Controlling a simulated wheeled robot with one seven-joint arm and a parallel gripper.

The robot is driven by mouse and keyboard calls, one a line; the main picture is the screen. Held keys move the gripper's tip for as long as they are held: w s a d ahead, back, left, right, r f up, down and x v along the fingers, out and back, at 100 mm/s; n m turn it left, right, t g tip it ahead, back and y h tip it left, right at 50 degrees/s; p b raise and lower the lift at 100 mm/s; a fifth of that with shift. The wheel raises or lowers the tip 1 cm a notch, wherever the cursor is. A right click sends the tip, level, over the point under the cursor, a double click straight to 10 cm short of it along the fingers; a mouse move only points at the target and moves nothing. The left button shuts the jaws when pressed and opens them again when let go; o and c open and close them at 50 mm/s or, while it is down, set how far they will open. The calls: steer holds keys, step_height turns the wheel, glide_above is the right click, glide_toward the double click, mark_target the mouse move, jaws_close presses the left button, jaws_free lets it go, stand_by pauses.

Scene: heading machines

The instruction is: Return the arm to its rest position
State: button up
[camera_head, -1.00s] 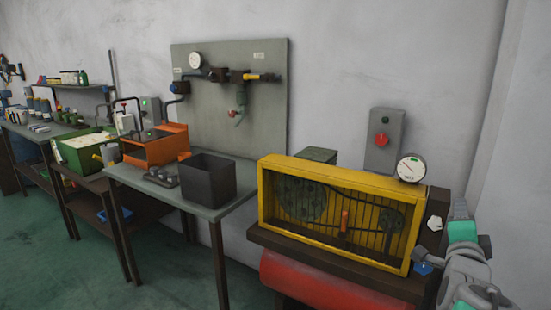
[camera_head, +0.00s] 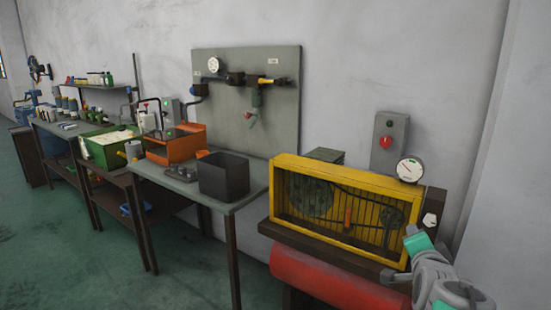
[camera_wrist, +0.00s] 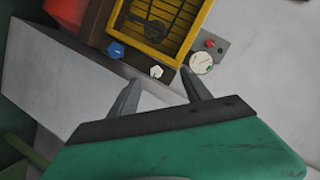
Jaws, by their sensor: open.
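My gripper (camera_wrist: 160,92) shows in the wrist view with its two grey fingers apart and nothing between them. Beyond the fingertips are a white knob (camera_wrist: 156,72), a blue knob (camera_wrist: 116,50) and a round gauge (camera_wrist: 201,63) beside the yellow belt guard (camera_wrist: 196,25). In the head view my arm stands at the lower right, in front of the right end of the yellow belt guard (camera_head: 285,217). The fingers cannot be made out in the head view.
A red tank (camera_head: 325,280) lies under the guard. A grey control box (camera_head: 388,142) with a red knob is on the wall. A dark open bin (camera_head: 224,180) and an orange machine (camera_head: 172,150) stand on the bench to the left. The green floor at left is clear.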

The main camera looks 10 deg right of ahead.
steer(key=a+f+n+g+y+p, duration=0.25)
steer(key=a+n, duration=0.25)
steer(key=a, duration=0.5)
steer(key=a+f+n+g+y+p, duration=0.1)
steer(key=a+f+n+y+p, duration=0.25)
steer(key=a, duration=0.75)
steer(key=s+a+f+n+g+y+p, duration=0.1)
steer(key=s+a+n+g+y+p, duration=0.1)
steer(key=s+a+n+g, duration=0.3)
steer(key=s+a+n, duration=0.4)
steer(key=a, duration=0.1)
steer(key=shift+a+f, duration=0.25)
steer(key=shift+a, duration=0.05)
steer(key=shift+n, duration=0.25)
